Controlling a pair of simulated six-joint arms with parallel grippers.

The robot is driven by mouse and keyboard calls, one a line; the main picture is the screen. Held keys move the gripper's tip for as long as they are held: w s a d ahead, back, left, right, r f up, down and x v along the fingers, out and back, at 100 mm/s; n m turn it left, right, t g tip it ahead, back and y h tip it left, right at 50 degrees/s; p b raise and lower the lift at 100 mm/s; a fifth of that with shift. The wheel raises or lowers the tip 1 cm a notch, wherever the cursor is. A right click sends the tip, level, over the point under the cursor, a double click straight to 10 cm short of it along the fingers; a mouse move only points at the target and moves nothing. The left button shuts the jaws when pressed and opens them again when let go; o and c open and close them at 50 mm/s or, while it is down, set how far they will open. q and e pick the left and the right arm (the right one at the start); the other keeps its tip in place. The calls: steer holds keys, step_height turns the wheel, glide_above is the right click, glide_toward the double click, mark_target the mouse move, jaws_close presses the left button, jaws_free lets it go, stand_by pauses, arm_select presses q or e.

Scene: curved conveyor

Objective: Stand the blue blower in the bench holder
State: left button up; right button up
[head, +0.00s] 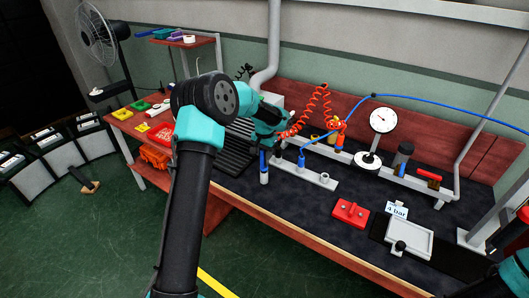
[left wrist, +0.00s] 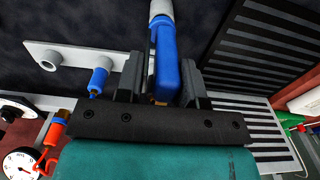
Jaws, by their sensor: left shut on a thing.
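My left gripper (head: 264,148) is shut on the blue blower (head: 264,166). The blower hangs upright below it in the head view, with its pale grey end down. In the left wrist view the blower (left wrist: 166,65) lies between the two dark fingers (left wrist: 163,85), its pale end pointing away from the gripper. The bench holder (head: 309,173) is a pale bar just right of the blower, with an empty round socket (head: 325,177) at its right. Another blue-topped tool (head: 301,161) stands at the holder. The holder (left wrist: 68,57) shows at upper left in the left wrist view.
A coiled red hose (head: 312,108) and an orange tool (head: 338,140) stand behind the holder. A round gauge (head: 382,120), a red block (head: 350,212) and a pale tray (head: 408,238) are farther right. Dark bench top is bare in front of the holder. My right arm's jaws cannot be made out.

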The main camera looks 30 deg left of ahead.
arm_select(q)
steer(key=shift+f, duration=0.65)
steer(key=o, duration=0.8)
step_height(320, 180, up, 17)
steer(key=shift+r, duration=0.2)
stand_by(1.0)
